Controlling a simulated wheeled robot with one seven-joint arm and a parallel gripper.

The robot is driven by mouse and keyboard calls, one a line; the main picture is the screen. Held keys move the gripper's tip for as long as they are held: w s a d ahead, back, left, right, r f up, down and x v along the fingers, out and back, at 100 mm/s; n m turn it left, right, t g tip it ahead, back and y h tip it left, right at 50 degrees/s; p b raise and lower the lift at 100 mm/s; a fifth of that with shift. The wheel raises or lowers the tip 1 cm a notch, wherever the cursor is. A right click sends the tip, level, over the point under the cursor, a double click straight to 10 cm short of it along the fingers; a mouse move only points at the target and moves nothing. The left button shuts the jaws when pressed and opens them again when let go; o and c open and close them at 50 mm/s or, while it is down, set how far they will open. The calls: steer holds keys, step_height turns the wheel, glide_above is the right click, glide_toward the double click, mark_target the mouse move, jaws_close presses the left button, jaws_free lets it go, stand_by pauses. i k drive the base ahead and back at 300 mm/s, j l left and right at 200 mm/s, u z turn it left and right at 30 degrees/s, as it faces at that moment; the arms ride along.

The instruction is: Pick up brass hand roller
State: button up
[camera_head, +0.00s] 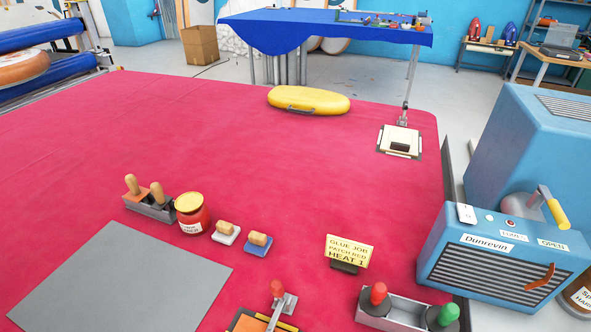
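I cannot make out a clearly brass roller head. Two tools with wooden handles (157,192) stand upright in a small grey rack (152,209) on the red table, left of centre; their lower ends are hidden in the rack. I cannot tell which of these is the brass hand roller. My gripper is not in view.
The red table (190,125) is mostly bare. On it are a grey sheet (120,280), a red jar (191,219), two small blocks with wooden tops, a yellow sign (348,251), a tray with red and green knobs (405,310), and a yellow pad (308,101). A blue machine (500,255) stands right.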

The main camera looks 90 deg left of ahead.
mark_target(163, 201)
steer(key=u, duration=2.8)
steer(key=j, duration=0.1)
